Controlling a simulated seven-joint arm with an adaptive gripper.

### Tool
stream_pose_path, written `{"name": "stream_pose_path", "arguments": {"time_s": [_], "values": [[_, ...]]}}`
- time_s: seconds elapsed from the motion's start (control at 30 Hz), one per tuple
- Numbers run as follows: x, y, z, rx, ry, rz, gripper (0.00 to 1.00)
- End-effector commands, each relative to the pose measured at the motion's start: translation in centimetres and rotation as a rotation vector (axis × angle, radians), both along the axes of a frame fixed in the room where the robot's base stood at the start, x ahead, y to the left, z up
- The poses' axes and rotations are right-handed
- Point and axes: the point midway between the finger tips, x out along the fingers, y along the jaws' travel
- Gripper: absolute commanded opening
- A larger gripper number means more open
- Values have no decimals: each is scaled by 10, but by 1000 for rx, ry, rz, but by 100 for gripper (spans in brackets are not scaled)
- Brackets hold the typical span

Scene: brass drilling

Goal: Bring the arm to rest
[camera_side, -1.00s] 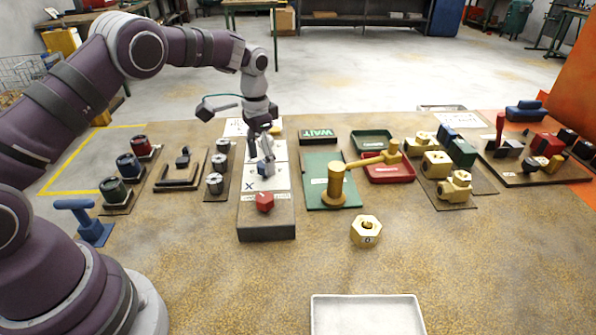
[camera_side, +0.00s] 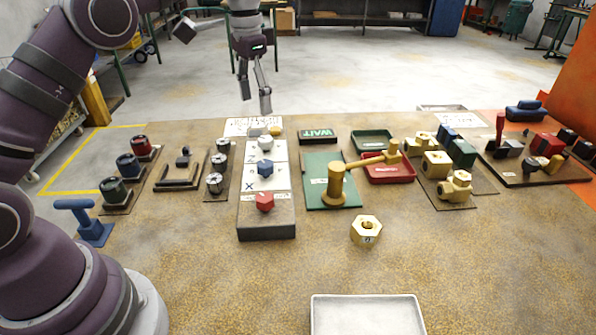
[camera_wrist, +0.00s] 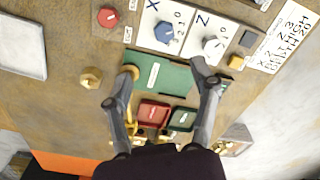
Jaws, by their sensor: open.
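My gripper (camera_side: 255,98) hangs above the far edge of the bench in the side view, clear of everything. Its fingers are apart and nothing is between them. In the wrist view my gripper (camera_wrist: 156,92) shows two spread fingers, with the green mat (camera_wrist: 160,73) seen below between them. The knob panel (camera_side: 266,228) stands below and nearer the camera, with a red knob (camera_side: 265,201), a blue knob (camera_side: 266,169) and a grey-white knob (camera_side: 265,142). All three knobs are free of my gripper.
A brass drill-like tool (camera_side: 337,187) stands on the green mat. A brass hex block (camera_side: 366,231) sits on the open bench. A white tray (camera_side: 366,316) lies at the front. Red (camera_side: 391,174) and green (camera_side: 371,140) trays are behind. Free air surrounds my gripper.

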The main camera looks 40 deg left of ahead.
Motion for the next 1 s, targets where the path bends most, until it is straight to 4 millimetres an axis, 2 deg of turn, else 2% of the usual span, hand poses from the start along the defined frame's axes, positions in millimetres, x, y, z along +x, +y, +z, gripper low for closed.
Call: {"name": "stream_pose_path", "arguments": {"time_s": [0.03, 0.13, 0.2, 0.3, 0.37, 0.5, 0.6, 0.73, 1.0], "values": [[-7, -5, 15, -1, -31, 10, 61], [-28, -17, 41, -8, -107, 48, 61], [-49, -24, 54, -13, -163, 77, 61], [-84, -33, 63, -24, -245, 122, 61], [-106, -38, 61, -31, -293, 148, 61], [-151, -42, 45, -48, -391, 199, 61], [-169, -43, 30, -57, -434, 224, 61], [-179, -43, 21, -62, -460, 238, 61], [-180, -42, 19, -62, -458, 239, 61]]}}
